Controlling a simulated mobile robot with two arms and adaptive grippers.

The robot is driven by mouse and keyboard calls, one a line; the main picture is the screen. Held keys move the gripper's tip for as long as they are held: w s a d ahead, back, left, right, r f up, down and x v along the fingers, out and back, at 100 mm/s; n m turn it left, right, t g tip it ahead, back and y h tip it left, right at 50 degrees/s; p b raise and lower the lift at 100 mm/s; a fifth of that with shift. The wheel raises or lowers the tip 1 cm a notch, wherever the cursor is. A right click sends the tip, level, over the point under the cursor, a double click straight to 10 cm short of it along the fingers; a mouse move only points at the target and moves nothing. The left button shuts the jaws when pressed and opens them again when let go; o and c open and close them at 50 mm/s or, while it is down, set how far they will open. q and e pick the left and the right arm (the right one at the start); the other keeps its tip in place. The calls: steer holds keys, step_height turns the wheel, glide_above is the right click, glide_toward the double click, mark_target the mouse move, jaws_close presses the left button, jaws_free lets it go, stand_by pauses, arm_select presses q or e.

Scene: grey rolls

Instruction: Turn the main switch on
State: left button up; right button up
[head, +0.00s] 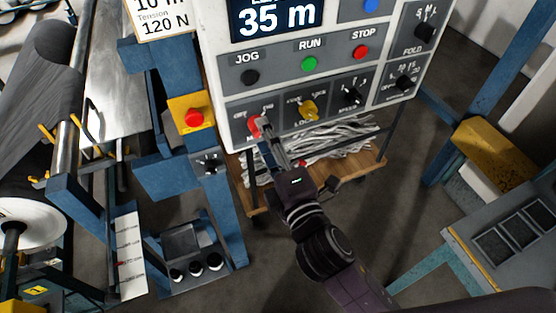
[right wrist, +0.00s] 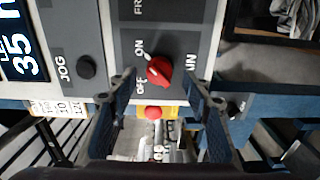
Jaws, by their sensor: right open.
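The main switch is a red rotary knob (head: 254,126) at the lower left of the white and grey control panel, between OFF and ON labels. In the right wrist view the red knob (right wrist: 159,70) shows in full, with a white mark at its edge on the ON side. My right gripper (head: 264,130) reaches up to the knob from below and partly covers it and its lower label. In the right wrist view its open fingers (right wrist: 160,92) stand on either side of the knob, apart from it. My left gripper is not in view.
A yellow lock knob (head: 309,110) and black dials (head: 351,97) sit right of the switch. JOG (head: 250,77), RUN (head: 310,64) and STOP (head: 361,52) buttons are above. A red button on a yellow box (head: 194,117) is close left. A wooden shelf (head: 372,166) with grey strips is below.

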steer(key=v, duration=0.9)
steer(key=shift+s, duration=0.35)
steer(key=shift+d, duration=0.1)
steer(key=s+d+f+m+g+h+b, duration=0.1)
steer(key=d+f+m+g+b, duration=0.15)
steer(key=f, duration=1.35)
steer(key=s+d+f+m+g+h+b, duration=0.1)
steer(key=s+d+f+m+g, duration=0.15)
steer(key=f, duration=1.35)
steer(key=s+d+f+m+g+h+b, duration=0.1)
steer(key=d+f+m+g+b, duration=0.15)
steer(key=f, duration=1.35)
steer(key=s+d+f+m+g+h+b, duration=0.1)
steer(key=s+d+f+m+g, duration=0.25)
steer(key=s+f, duration=0.5)
steer(key=s+d+f+m+g+h+b, duration=0.1)
steer(key=s+d+f+m+g, duration=0.3)
steer(key=f, duration=0.7)
steer(key=s+d+f+m, duration=0.2)
steer(key=s+f, duration=0.1)
steer(key=s, duration=0.5)
steer(key=s+d+f+m+g+b, duration=0.1)
steer(key=s+f, duration=0.3)
steer(key=s, duration=0.4)
steer(key=shift+d+m+h, duration=0.3)
steer(key=shift+d+m, duration=0.2)
steer(key=shift+d, duration=0.15)
